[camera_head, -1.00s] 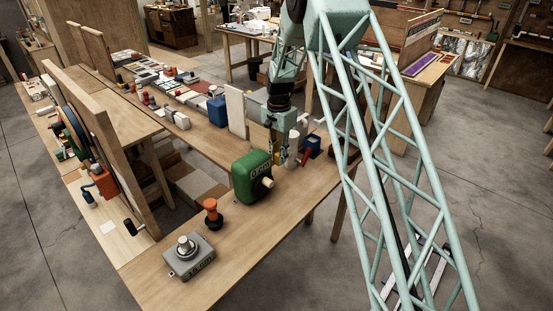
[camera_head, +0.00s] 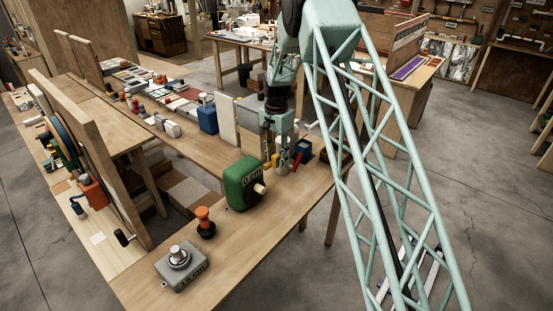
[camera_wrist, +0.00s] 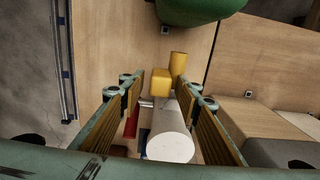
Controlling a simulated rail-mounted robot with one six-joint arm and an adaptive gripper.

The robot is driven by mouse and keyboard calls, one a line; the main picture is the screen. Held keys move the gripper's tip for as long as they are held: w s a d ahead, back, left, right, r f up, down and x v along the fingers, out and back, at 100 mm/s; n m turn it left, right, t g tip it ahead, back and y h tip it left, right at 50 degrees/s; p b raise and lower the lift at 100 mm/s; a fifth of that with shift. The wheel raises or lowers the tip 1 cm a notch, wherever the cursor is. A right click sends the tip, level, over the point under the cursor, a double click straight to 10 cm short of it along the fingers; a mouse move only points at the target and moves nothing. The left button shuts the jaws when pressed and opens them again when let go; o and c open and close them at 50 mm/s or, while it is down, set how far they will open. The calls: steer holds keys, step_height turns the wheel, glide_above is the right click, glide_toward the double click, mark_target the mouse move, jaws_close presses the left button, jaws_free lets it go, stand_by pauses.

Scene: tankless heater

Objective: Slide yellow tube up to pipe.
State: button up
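My gripper (camera_wrist: 163,92) points down with its two yellow-padded fingers apart. In the wrist view a white cylinder (camera_wrist: 170,145) stands between the fingers, with a visible gap on the left; the right pad is close to it. A yellow block (camera_wrist: 161,82) and a yellow tube-like piece (camera_wrist: 178,64) show just beyond the fingertips. In the head view my gripper (camera_head: 277,155) is low over the table, and the yellow part (camera_head: 275,160) is mostly hidden behind it. I cannot tell which white part is the pipe.
A green box (camera_head: 245,183) with a wooden knob stands in front of my gripper; it also shows in the wrist view (camera_wrist: 198,8). A white panel (camera_head: 227,118) stands behind.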

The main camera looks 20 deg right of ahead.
mark_target(276, 155)
steer(key=shift+r, duration=0.1)
step_height(276, 155, up, 12)
stand_by(0.9)
stand_by(0.3)
steer(key=s+a+r+n+t+b, duration=0.1)
steer(key=s+a+r+n+b, duration=0.15)
steer(key=s+r, duration=1.25)
steer(key=s+r+n+t, duration=0.1)
steer(key=s+r+n, duration=0.2)
steer(key=s+r, duration=1.05)
steer(key=s+a+f+n+t+b, duration=0.1)
steer(key=s+f+n+b, duration=0.1)
steer(key=s, duration=1.7)
steer(key=s+f+n+t+b, duration=0.1)
steer(key=s+f+n, duration=0.2)
steer(key=s, duration=1.6)
steer(key=shift+a+b, duration=0.4)
